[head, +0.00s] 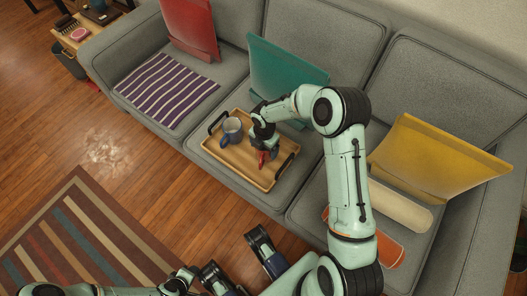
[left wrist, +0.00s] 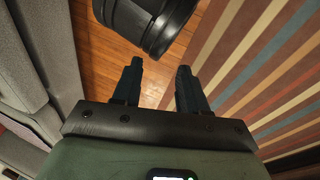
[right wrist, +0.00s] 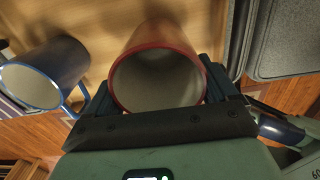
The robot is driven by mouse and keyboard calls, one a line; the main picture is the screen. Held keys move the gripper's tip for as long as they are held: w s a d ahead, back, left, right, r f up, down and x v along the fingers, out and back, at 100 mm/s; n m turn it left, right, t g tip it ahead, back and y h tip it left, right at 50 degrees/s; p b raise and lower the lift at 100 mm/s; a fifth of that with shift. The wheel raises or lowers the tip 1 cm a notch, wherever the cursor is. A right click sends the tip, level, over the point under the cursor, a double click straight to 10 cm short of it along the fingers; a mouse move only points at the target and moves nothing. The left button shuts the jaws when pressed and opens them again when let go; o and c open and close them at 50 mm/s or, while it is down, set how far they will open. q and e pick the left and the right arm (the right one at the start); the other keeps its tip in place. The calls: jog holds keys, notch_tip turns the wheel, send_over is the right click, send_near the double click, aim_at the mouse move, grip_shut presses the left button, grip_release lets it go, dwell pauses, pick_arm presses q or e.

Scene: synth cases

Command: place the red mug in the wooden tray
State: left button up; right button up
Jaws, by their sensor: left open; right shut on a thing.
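The red mug (head: 264,158) is between the fingers of my right gripper (head: 264,141), which is shut on it. The right wrist view shows the red mug (right wrist: 160,36) with its opening toward the camera. It is over the right part of the wooden tray (head: 222,154); I cannot tell whether it touches the tray's floor. The tray lies on the grey sofa's middle seat. My left gripper (left wrist: 159,68) is open and empty, over the floor, away from the mug and tray.
A blue mug (head: 233,131) stands in the tray, left of the red mug. Dark handles rise at the tray's ends. A teal cushion (head: 283,80) leans behind it, a striped cloth (head: 167,90) lies left, and a yellow cushion (head: 438,158) is right. A striped rug (head: 75,235) covers the floor.

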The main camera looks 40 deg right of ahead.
pick_arm(q)
jog(key=shift+w+a+f+b, duration=0.4)
jog(key=shift+w+f, duration=0.1)
jog(key=shift+w, duration=0.2)
pick_arm(e)
jog(key=shift+f, duration=1.65)
jog(key=shift+f, duration=0.1)
jog(key=shift+f, duration=0.1)
jog(key=o, duration=1)
pick_arm(q)
jog(key=shift+w+f, duration=0.1)
jog(key=shift+w, duration=0.05)
pick_arm(e)
jog(key=shift+o, duration=0.2)
pick_arm(q)
jog(key=s+d+r+g+p, duration=0.1)
jog(key=s+d+r+p, duration=0.1)
jog(key=s, duration=0.3)
jog(key=shift+d+r+h+p, duration=0.3)
jog(key=shift+r+p, duration=0.3)
jog(key=shift+r, duration=0.25)
pick_arm(e)
notch_tip(320, 180, up, 12)
jog(key=shift+r, duration=0.2)
